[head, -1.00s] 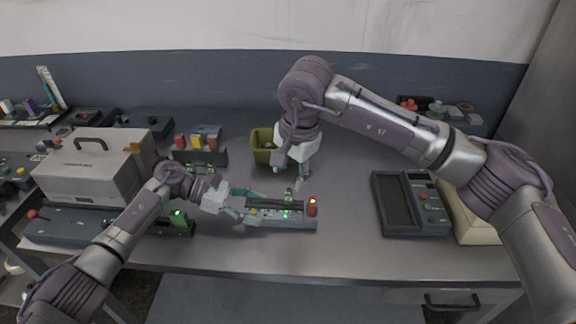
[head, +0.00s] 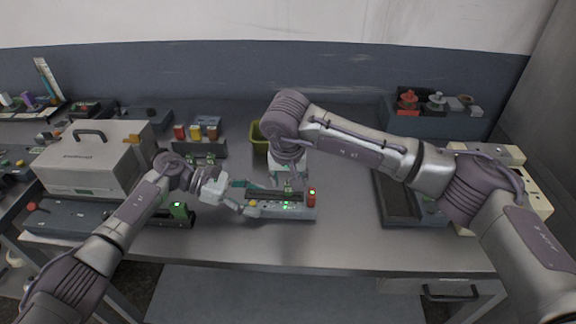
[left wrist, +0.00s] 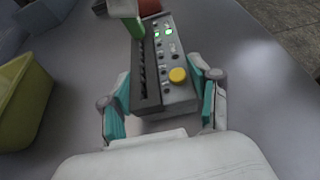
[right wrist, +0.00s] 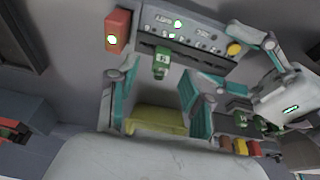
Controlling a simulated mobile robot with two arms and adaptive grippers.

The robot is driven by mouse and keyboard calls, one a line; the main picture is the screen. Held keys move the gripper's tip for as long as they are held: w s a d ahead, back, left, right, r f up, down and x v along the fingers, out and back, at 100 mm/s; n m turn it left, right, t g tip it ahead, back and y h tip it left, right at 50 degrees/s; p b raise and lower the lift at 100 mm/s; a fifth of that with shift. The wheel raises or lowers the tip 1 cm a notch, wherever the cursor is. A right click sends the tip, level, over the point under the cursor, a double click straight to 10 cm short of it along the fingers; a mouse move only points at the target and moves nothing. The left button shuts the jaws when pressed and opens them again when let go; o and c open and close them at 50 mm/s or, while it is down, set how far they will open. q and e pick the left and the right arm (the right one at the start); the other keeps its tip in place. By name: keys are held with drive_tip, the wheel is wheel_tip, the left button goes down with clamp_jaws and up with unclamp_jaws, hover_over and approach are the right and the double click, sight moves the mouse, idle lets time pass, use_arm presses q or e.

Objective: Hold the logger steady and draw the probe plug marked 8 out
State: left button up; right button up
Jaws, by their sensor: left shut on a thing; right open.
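The logger (head: 262,209) is a long grey box with a dark slot, small lit lamps and a yellow button, lying on the table. My left gripper (head: 240,203) is shut on its left end; in the left wrist view, teal-padded fingers (left wrist: 163,100) sit on both sides of it. One green plug (right wrist: 161,62) stands in the slot; its mark is too small to read surely. A red block (head: 311,197) is at the logger's right end. My right gripper (right wrist: 160,95) is open and empty close to the green plug, apart from it. In the head view it partly hides the slot.
A yellow-green bin (head: 256,140) stands behind the logger, partly hidden by my right arm. A rack (head: 205,150) with red and yellow plugs is back left. A grey case (head: 90,165) is further left. A dark panel device (head: 398,205) lies right. The table front is clear.

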sight(288, 189)
drive_tip(key=shift+x, duration=1.7)
clamp_jaws()
